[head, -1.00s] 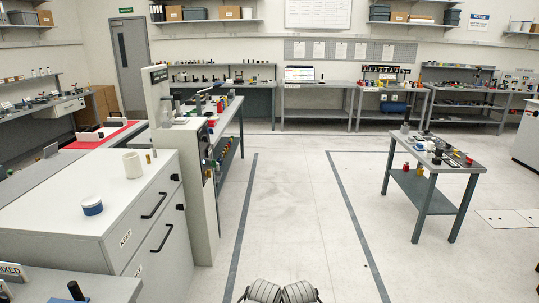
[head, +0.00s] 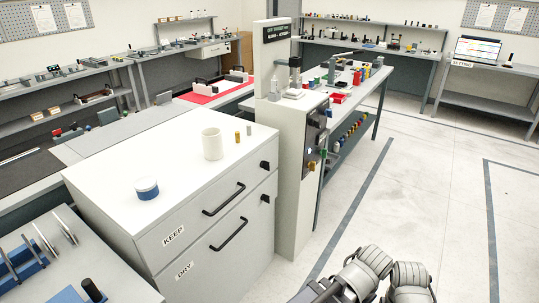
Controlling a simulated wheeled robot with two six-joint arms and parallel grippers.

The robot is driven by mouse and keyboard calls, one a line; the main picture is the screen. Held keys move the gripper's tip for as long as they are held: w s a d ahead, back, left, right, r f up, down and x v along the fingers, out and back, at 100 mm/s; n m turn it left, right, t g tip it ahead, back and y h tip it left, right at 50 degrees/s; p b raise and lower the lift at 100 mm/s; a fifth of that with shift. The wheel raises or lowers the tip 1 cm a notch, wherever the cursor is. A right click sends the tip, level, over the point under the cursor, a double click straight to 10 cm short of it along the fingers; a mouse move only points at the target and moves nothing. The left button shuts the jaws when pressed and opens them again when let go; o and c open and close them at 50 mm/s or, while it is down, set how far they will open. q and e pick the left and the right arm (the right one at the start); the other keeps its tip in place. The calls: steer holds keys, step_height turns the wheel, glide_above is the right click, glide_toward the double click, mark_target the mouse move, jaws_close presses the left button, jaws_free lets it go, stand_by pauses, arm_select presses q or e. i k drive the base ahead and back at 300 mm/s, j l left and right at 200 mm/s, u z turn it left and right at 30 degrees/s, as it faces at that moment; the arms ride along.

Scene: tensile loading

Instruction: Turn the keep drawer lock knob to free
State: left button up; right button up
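The keep drawer (head: 200,218) is the upper drawer of a white cabinet, marked by a KEEP label (head: 173,236). It looks closed and has a black bar handle (head: 224,199). Its small black lock knob (head: 265,165) is at the upper right of the drawer front. The knob is too small to read its setting. Two grey ribbed parts of my own arms show at the bottom edge, apart from the cabinet. Neither gripper's fingers can be seen.
Below is the dry drawer (head: 215,254) with a similar knob (head: 265,198). A white cup (head: 212,144) and a blue-white jar (head: 147,188) stand on the cabinet top. A grey-white machine column (head: 296,185) adjoins the cabinet's right side. The floor (head: 420,190) to the right is clear.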

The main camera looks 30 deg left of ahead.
mark_target(265, 165)
steer(key=i+l+u, duration=0.2)
steer(key=i+u, duration=0.2)
steer(key=i+l+u, duration=0.4)
steer(key=i, duration=0.15)
steer(key=i+l+u, duration=0.4)
